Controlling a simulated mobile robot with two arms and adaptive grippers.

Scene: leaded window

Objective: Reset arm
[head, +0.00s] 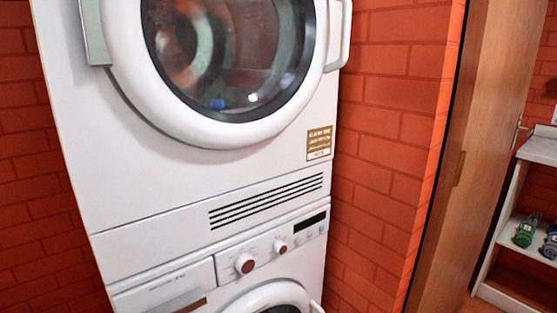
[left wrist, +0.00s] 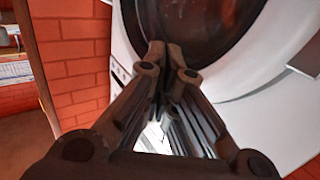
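My left gripper (left wrist: 165,52) shows only in the left wrist view. Its two fingers come together at the tips, with nothing visible between them. It is in front of the stacked white machines, with a round dark glass door (left wrist: 192,28) behind the fingertips. Whether the tips touch the door I cannot tell. In the head view the upper machine (head: 150,185) has its round door (head: 230,55) closed, and neither of my arms shows. My right gripper is in no view.
The lower machine (head: 285,262) has knobs and a panel. Red brick walls (head: 385,130) flank the stack. A wooden door or panel (head: 470,130) stands to the right, then a shelf (head: 540,150) with green and blue-grey items. Some floor shows in the left wrist view (left wrist: 45,150).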

